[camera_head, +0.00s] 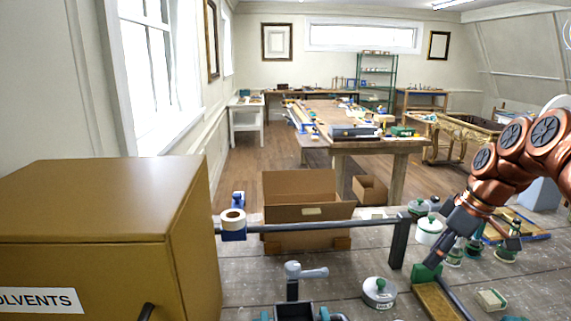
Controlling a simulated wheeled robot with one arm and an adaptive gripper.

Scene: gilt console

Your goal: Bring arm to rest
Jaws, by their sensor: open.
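My arm comes in from the right edge of the head view, copper-coloured with dark joint caps. My gripper (472,251) points down over the right part of the near worktop (350,285). Its dark fingers are spread apart and I see nothing held between them. The left finger ends close to a green block (427,272); I cannot tell whether they touch. Several green-and-white lidded jars stand around and behind the gripper, partly hidden by it.
A tan solvents cabinet (90,215) fills the left. A round lidded tin (379,291) and a small block (491,299) stand at the front. A long workbench (365,146) stands behind.

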